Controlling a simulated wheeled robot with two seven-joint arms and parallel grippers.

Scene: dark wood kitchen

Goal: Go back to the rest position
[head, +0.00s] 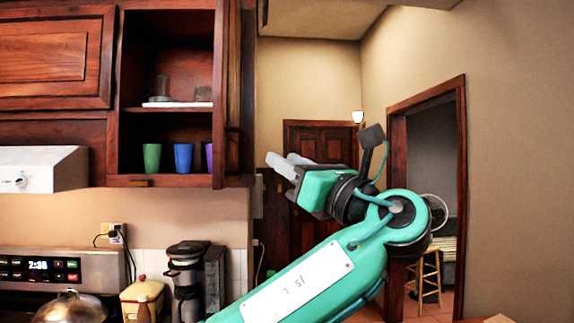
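The gripper is in the air, in front of the far wall and the dark door.
An open wooden cupboard (125,100) at upper left holds a green cup (152,157), a blue cup (183,157) and a purple cup (208,155). Below are a coffee maker (186,283), a stove (40,269) and a pot lid (70,308). A doorway (397,150) opens at right.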

